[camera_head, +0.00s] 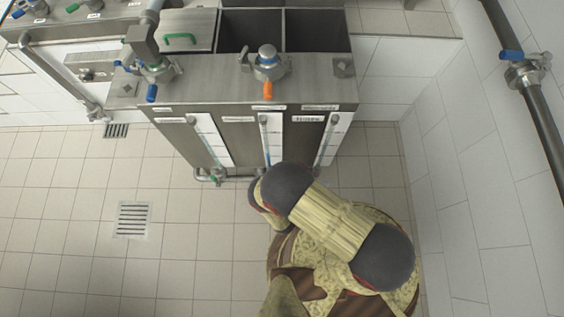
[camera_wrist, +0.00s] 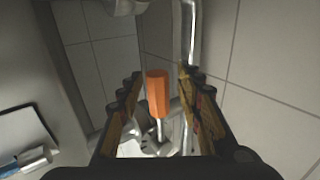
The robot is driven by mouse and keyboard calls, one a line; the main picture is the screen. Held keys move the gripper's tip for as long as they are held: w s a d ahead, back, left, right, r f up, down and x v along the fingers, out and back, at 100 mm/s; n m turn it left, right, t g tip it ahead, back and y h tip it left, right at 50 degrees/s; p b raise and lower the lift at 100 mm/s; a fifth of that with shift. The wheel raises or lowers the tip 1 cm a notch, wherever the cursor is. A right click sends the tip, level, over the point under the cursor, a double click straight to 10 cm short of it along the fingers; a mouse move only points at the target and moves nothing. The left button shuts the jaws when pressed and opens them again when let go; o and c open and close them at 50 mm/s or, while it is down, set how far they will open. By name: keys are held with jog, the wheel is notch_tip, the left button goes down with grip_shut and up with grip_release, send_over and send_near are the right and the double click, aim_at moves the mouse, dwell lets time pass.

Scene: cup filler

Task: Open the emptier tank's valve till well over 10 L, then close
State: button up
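In the wrist view an orange valve handle (camera_wrist: 157,94) stands between the two fingers of my gripper (camera_wrist: 160,95). The fingers are open, with gaps on both sides. A metal valve body and pipe are around it. In the head view my arm covers my gripper and that handle, low by the steel tank unit (camera_head: 180,140). The unit's front has three pale level gauges, left (camera_head: 208,140), middle (camera_head: 271,140) and right (camera_head: 330,140). Their levels are too small to read, so I cannot tell which tank is emptier.
On top are a blue-handled valve (camera_head: 152,92) and another orange-handled valve (camera_head: 267,91). A green-handled valve (camera_head: 216,175) sits low at the left. A wall pipe (camera_head: 540,115) runs at the right. Tiled floor (camera_head: 60,200) with a drain (camera_head: 132,219) is clear at the left.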

jog(key=shift+r, duration=0.15)
notch_tip(320, 180, up, 8)
jog(key=shift+w+a+r, duration=0.1)
jog(key=shift+w+r, duration=0.05)
jog(key=shift+r, duration=0.75)
dwell(0.3)
jog(key=s+a+r+p, duration=0.2)
jog(key=s+a+r, duration=0.1)
jog(key=s, duration=0.4)
jog(key=shift+s+a+r, duration=0.15)
jog(key=shift+s+a, duration=0.1)
jog(key=shift+s, duration=0.1)
dwell(0.6)
dwell(0.4)
